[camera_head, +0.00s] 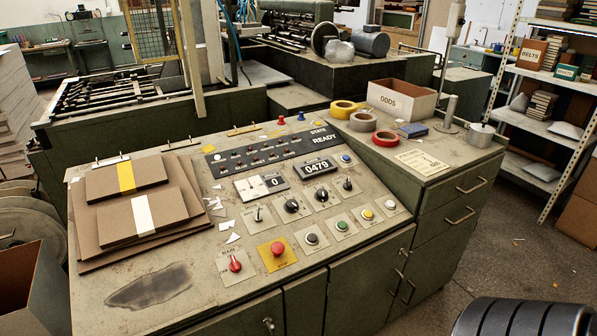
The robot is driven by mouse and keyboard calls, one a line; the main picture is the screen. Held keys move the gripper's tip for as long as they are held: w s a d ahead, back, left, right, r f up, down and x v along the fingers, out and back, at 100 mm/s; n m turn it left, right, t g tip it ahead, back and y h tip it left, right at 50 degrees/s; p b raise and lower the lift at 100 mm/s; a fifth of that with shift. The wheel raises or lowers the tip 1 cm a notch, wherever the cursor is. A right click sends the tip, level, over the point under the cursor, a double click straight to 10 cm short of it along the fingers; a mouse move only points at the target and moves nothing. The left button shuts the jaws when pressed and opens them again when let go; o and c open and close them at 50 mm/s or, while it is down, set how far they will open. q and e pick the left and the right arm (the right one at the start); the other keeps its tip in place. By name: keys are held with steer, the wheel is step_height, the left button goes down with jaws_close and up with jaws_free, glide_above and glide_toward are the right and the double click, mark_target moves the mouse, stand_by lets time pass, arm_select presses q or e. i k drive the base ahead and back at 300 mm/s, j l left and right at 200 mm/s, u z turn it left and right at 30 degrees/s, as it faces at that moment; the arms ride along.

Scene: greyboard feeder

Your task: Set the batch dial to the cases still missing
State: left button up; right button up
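The control panel (200,262) is a worn, sloping console top. A black knob (291,205) sits below the counters, with more black knobs (321,195) and (347,184) to its right and a small switch (258,214) to its left. Their labels are too small to read, so I cannot tell which is the batch dial. The status strip (324,138) reads READY. Neither of my grippers is in view.
Banded brown board stacks (128,179) lie on the panel's left. A red mushroom button (277,248) and red rotary switch (235,263) sit near the front. Tape rolls (362,122), an ODDS box (401,99) and a printed sheet (421,162) are at right.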

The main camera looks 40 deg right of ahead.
mark_target(322, 194)
steer(key=z, duration=1.5)
steer(key=i+l+z, duration=0.45)
steer(key=i+l, duration=0.35)
steer(key=l, duration=0.1)
